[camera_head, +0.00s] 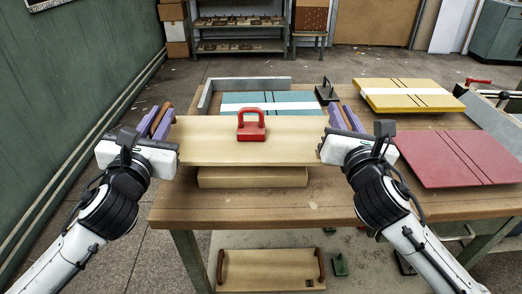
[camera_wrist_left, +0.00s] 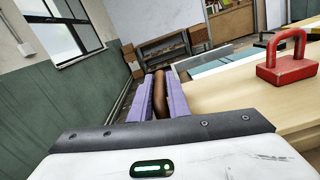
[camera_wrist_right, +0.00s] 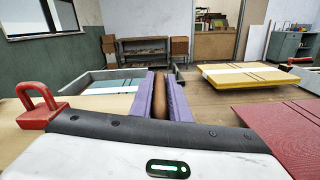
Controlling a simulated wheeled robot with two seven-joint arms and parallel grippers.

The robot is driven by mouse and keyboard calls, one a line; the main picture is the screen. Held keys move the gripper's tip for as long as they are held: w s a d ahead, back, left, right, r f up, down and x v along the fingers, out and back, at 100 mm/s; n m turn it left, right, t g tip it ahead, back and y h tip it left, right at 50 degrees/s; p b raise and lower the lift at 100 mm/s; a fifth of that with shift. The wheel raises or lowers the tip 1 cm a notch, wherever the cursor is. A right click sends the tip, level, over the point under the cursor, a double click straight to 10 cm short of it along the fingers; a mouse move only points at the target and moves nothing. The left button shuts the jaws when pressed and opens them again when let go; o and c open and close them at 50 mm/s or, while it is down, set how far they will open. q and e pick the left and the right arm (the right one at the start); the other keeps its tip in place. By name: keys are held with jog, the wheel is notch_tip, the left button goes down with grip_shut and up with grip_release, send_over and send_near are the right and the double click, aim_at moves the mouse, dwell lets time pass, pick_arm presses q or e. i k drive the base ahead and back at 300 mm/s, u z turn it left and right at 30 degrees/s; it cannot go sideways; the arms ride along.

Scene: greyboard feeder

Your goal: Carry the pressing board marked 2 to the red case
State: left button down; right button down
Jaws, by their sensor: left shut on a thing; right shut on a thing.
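A light wooden board (camera_head: 208,142) is held level between my two grippers; no number can be read on it. My left gripper (camera_head: 156,121) has its purple fingers shut on the board's brown left handle (camera_wrist_left: 161,95). My right gripper (camera_head: 346,118) is shut on the brown right handle (camera_wrist_right: 159,96). A red block with a loop handle (camera_head: 251,132) sits on the board, near its middle. The red case (camera_head: 455,160), flat with two dark lines, lies on the right of the table. It also shows in the right wrist view (camera_wrist_right: 285,125).
A pale wooden block (camera_head: 252,178) lies under the held board's front edge. A teal case (camera_head: 270,98) with a white band is behind, beside a grey rail (camera_head: 245,82). A yellow case (camera_head: 408,97) is at back right. Another board (camera_head: 270,270) with brown handles lies below the table.

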aim_at(460, 154)
jog(key=u, duration=1.55)
jog(key=k, duration=2.5)
jog(key=z, duration=1.5)
jog(key=i, duration=1.3)
